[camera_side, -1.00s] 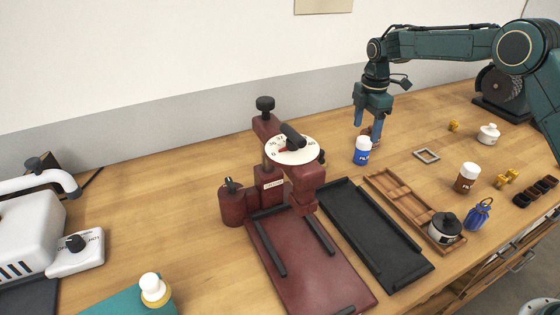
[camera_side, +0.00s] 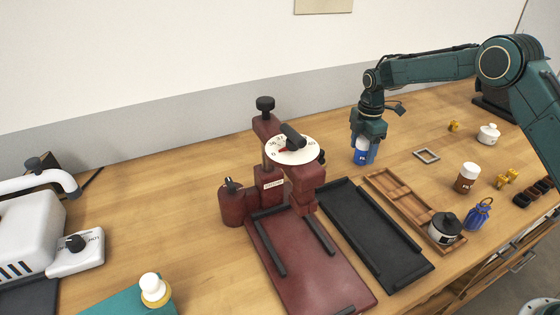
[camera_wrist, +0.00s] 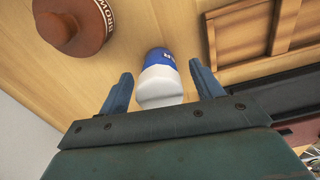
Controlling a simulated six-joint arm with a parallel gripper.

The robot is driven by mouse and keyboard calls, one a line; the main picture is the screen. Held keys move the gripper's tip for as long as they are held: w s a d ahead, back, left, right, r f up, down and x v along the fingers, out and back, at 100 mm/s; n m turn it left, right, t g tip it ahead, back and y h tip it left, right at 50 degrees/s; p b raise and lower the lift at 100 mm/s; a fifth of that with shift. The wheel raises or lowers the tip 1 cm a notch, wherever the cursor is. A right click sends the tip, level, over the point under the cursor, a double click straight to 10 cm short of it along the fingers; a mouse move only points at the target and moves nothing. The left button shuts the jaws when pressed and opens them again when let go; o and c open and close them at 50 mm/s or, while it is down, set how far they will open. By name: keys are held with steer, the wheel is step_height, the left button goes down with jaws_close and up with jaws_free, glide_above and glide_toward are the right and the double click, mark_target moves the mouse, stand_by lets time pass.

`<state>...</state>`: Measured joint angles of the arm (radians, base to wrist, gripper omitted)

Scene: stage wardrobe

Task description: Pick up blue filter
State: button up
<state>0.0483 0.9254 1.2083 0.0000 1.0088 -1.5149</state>
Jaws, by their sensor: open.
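The blue filter is a small blue bottle (camera_side: 360,157) with a white cap, standing upright on the wooden bench; the cap is mostly hidden by my gripper in the side view. In the wrist view the blue bottle (camera_wrist: 159,56) lies between the two fingers, its white cap facing the camera. My gripper (camera_side: 366,155) points down over the bottle. In the wrist view my gripper (camera_wrist: 160,69) is open, with a visible gap between each finger and the bottle.
A round brown lettered object (camera_wrist: 75,25) is close by in the wrist view. A grey square frame (camera_side: 426,156) lies to the right. A black tray (camera_side: 375,240), wooden tray (camera_side: 395,200) and dark red press (camera_side: 290,185) stand nearer the front. A brown bottle (camera_side: 467,177) stands farther right.

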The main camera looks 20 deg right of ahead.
steer(key=shift+f, duration=0.55)
steer(key=shift+c, duration=0.3)
steer(key=c, duration=1)
